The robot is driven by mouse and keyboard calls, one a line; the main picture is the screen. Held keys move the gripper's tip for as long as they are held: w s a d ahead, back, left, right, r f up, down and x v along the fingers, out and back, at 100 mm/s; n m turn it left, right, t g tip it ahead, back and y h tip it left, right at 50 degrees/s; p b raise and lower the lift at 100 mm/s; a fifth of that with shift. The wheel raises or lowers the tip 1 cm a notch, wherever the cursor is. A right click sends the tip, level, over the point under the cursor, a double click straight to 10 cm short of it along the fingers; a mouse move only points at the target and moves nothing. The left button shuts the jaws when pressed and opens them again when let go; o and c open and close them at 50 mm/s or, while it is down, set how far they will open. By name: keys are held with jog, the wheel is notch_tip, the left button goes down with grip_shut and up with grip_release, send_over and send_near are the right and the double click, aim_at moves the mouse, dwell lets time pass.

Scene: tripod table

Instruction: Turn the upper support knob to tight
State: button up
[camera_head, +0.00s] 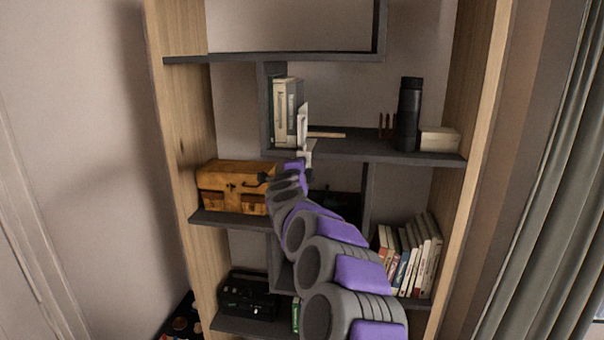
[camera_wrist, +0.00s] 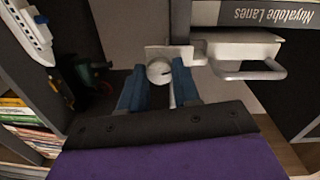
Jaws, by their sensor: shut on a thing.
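In the wrist view a pale round knob (camera_wrist: 159,72) sits between the two blue fingers of my gripper (camera_wrist: 158,78), which is shut on it. The knob is in front of a flat white plate (camera_wrist: 165,54). A white bar-shaped handle (camera_wrist: 250,72) stands out to the right of the knob. In the head view my gripper (camera_head: 295,165) reaches to the front edge of the middle shelf, at a pale bracket-like piece (camera_head: 306,148). The knob itself is too small to make out there, and the knob's turn position cannot be told.
The upright books (camera_head: 287,110), a black cylinder (camera_head: 408,112) and a pale box (camera_head: 438,138) stand on the middle shelf (camera_head: 365,150). A wooden chest (camera_head: 232,185) is left of my gripper. Several books (camera_head: 410,255) are lower right. Wooden side panels bound the shelving.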

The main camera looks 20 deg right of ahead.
jog(key=shift+a+f+m+b, duration=0.1)
jog(key=shift+f+m+b, duration=0.2)
jog(key=shift+m, duration=0.45)
jog(key=shift+f+m+b, duration=0.15)
jog(key=shift+m+b, duration=0.2)
jog(key=shift+m, duration=0.4)
jog(key=o, duration=1.1)
jog(key=shift+r, duration=0.2)
jog(key=shift+c, duration=0.2)
jog(key=shift+s+r, duration=0.1)
jog(key=f+b+v, duration=0.1)
jog(key=b+v, duration=0.1)
jog(key=v, duration=1.5)
jog(key=shift+r+b, duration=0.3)
jog(key=shift+r, duration=0.05)
